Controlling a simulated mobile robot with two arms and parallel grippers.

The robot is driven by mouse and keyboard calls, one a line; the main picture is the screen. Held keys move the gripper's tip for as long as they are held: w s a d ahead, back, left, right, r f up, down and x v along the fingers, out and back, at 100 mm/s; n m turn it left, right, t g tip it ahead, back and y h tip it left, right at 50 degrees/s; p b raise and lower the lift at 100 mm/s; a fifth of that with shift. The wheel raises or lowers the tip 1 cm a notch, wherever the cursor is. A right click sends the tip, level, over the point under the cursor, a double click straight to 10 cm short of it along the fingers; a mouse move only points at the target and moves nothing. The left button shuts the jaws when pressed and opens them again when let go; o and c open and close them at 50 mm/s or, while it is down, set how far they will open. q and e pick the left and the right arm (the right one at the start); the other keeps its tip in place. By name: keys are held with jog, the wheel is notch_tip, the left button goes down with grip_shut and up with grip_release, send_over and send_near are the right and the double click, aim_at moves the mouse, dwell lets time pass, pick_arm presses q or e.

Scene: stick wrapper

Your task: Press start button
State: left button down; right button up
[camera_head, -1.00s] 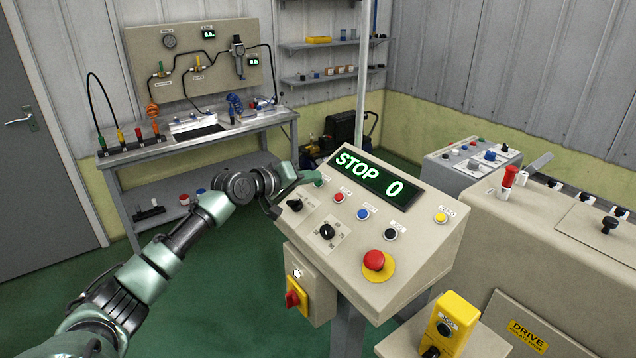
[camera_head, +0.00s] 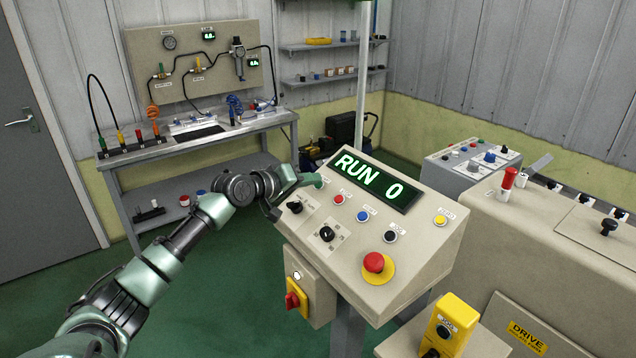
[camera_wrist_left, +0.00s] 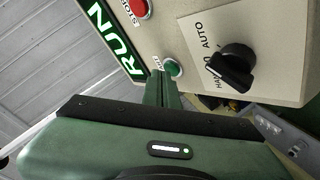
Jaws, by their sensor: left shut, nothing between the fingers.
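The control panel (camera_head: 410,260) stands at the middle right, with a sloped face. Its display (camera_head: 374,181) reads "RUN 0" in green; part of the display (camera_wrist_left: 116,42) also shows in the left wrist view. The green start button (camera_wrist_left: 174,68) is at the panel's left end, beside the display. My left gripper (camera_head: 308,180) is shut and empty at the panel's upper left corner. In the left wrist view its fingertips (camera_wrist_left: 164,76) are right at the green button and overlap its edge. I cannot tell whether they touch it. My right gripper is not in view.
Near the fingers are a red button (camera_head: 339,199), a blue button (camera_head: 363,216) and a black selector knob (camera_head: 295,206). A red emergency stop (camera_head: 374,262) sits lower on the panel. A workbench (camera_head: 200,140) stands at the back left. Green floor is open between.

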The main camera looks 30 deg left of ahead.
pick_arm(q)
jog(key=shift+s+a+r, duration=0.1)
jog(key=shift+s+r, duration=0.1)
jog(key=shift+r, duration=0.25)
jog(key=r+p, duration=0.1)
jog(key=s+r+p, duration=0.1)
jog(key=r, duration=0.1)
jog(key=s+a+r+p, duration=0.1)
jog(key=p, duration=0.1)
jog(key=shift+s+r, duration=0.1)
jog(key=shift+r, duration=0.1)
jog(key=shift+f, duration=0.1)
dwell(0.7)
